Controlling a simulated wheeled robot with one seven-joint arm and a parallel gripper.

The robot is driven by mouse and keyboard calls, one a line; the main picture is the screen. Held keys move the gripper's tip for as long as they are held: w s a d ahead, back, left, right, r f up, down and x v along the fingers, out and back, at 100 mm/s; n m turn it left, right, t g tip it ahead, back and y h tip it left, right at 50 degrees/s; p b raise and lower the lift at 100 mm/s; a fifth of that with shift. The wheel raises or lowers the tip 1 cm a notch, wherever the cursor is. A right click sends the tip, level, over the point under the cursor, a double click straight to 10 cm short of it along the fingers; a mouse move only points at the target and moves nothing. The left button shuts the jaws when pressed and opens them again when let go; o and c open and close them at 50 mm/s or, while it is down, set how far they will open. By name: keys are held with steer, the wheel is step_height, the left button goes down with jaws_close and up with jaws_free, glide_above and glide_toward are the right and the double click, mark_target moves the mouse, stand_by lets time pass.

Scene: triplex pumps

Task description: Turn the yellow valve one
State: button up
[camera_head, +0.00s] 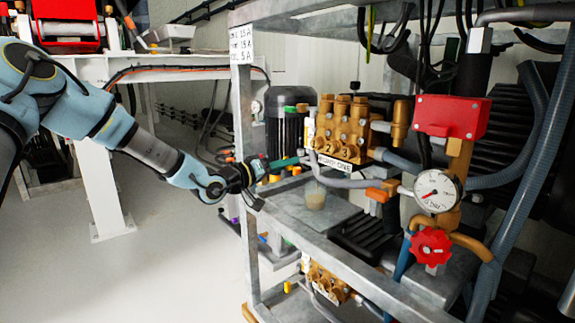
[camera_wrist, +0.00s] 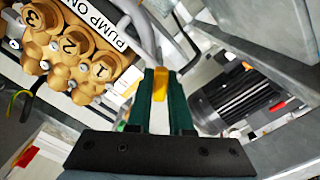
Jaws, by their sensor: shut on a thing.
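My gripper (camera_head: 298,160) reaches in from the left, with its dark green fingers beside the brass pump labelled "PUMP ONE" (camera_head: 342,130). In the wrist view, the fingers (camera_wrist: 161,88) are closed around a narrow yellow valve handle (camera_wrist: 160,83), which shows between their tips. The handle lies in line with the fingers. In the head view I cannot make out the yellow handle at the fingertips. The brass pump (camera_wrist: 75,50), with caps numbered 1, 2 and 3, is at the upper left of the wrist view.
A grey metal frame (camera_head: 245,140) surrounds the pumps, its upright close to my wrist. A pressure gauge (camera_head: 437,190), a red handwheel (camera_head: 430,247) and an orange handle (camera_head: 377,195) are on the right. Another brass pump (camera_head: 327,282) sits below. Open floor (camera_head: 170,220) lies left.

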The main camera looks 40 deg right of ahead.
jaws_close()
steer(key=shift+m, duration=0.4)
steer(key=m, duration=0.3)
steer(key=shift+m+b, duration=0.3)
steer(key=shift+m, duration=1.8)
steer(key=o, duration=0.6)
jaws_free()
steer(key=shift+o, duration=0.2)
